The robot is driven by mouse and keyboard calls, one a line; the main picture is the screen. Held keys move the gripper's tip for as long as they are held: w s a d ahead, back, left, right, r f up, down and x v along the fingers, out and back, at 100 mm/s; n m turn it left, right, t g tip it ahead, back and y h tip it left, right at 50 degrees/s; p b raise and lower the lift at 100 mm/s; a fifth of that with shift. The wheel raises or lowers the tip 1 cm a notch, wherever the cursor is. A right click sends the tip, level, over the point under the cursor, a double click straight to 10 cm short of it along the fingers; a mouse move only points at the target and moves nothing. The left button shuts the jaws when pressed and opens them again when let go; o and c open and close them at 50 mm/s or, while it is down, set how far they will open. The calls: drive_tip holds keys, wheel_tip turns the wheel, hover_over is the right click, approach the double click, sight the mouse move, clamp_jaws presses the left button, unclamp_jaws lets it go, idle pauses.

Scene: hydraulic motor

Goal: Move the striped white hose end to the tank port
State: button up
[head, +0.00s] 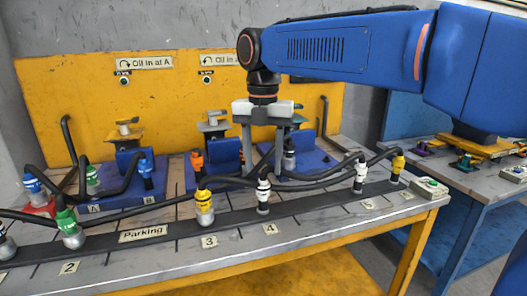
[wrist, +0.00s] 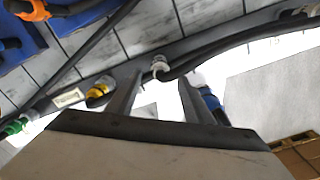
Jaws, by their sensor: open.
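A white hose end with dark bands (head: 264,190) stands upright at parking place 4, with a black hose running from it. Another white and black hose end (head: 360,175) stands at place 5; I cannot tell surely from the markings which is the striped one. My gripper (head: 264,162) is open and empty, pointing down above and behind the place 4 hose end. In the wrist view, my gripper's fingers (wrist: 160,82) are spread, and a white hose end (wrist: 160,66) shows beyond the gap between them. I cannot identify the tank port.
A yellow hose end (head: 204,200) stands at place 3, left of the place 4 one. Green (head: 67,222), orange (head: 197,160) and blue (head: 145,167) connectors stand further left. Another yellow end (head: 398,162) is at right. Black hoses cross the bench between them.

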sight(263, 179)
drive_tip(key=shift+f, duration=2.5)
clamp_jaws()
drive_tip(key=shift+r, duration=0.2)
drive_tip(key=shift+r, duration=0.2)
drive_tip(key=shift+r, duration=0.1)
drive_tip(key=shift+r, duration=1.35)
